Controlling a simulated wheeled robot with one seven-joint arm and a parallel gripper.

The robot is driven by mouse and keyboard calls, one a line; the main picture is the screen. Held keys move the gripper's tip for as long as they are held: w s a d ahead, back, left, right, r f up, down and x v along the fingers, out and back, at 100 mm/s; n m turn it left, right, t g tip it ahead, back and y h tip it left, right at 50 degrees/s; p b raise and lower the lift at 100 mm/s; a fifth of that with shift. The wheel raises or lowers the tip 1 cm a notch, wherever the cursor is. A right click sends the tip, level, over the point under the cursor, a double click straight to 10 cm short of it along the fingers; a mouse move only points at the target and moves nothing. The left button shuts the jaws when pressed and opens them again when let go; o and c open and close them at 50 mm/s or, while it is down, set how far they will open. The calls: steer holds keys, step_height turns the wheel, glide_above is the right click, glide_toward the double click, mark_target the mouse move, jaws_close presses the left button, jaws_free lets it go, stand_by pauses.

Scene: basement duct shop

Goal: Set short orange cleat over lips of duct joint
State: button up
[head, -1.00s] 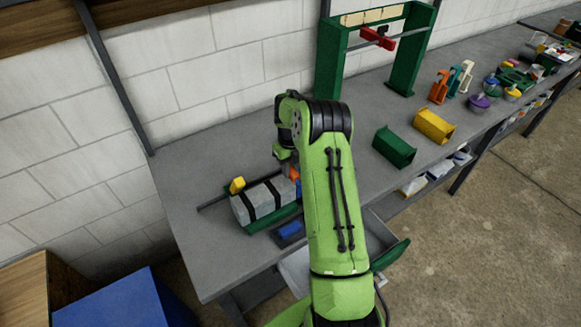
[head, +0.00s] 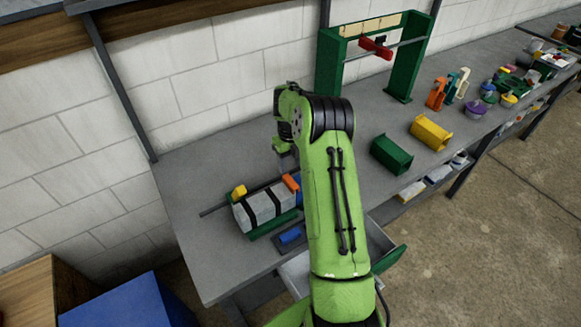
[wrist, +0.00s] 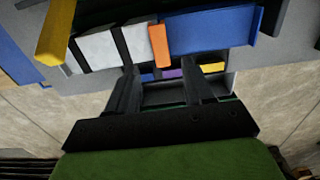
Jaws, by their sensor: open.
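The short orange cleat (wrist: 160,46) lies across the joint between the grey strapped duct section (wrist: 100,48) and the blue duct section (wrist: 211,30). In the head view the orange cleat (head: 290,183) shows at the right end of the grey duct (head: 265,206), partly hidden by my arm. I cannot tell whether it sits fully down over both lips. My gripper (wrist: 158,66) is open, its two fingers apart and nothing between them, with the cleat beyond its tips.
A yellow piece (head: 239,191) stands at the duct's left end. A blue piece (head: 290,236) lies on the bench front. An open drawer (head: 379,243) juts out below. Green (head: 392,154) and yellow (head: 431,131) channels lie right. The bench's left end is clear.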

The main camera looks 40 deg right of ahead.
steer(key=s+a+r+n+t+h, duration=0.1)
steer(key=a+r+n, duration=0.25)
steer(key=r, duration=0.45)
steer(key=s+a+r+n, duration=0.1)
steer(key=a+r+n, duration=0.2)
steer(key=r+n, duration=0.35)
steer(key=s+a+r+n+t, duration=0.1)
steer(key=s+a+r+n, duration=0.6)
steer(key=r, duration=0.1)
steer(key=s+a+n+t, duration=0.1)
steer(key=s+a+n, duration=0.2)
steer(key=s+n, duration=0.3)
steer(key=s+a+n+t, duration=0.1)
steer(key=s+a+n, duration=0.2)
steer(key=s+n, duration=0.4)
steer(key=s+a+n+t+y, duration=0.1)
steer(key=s+a+n, duration=0.2)
steer(key=s+n, duration=0.3)
steer(key=shift+s+n+t+b, duration=0.3)
steer(key=shift+b, duration=0.15)
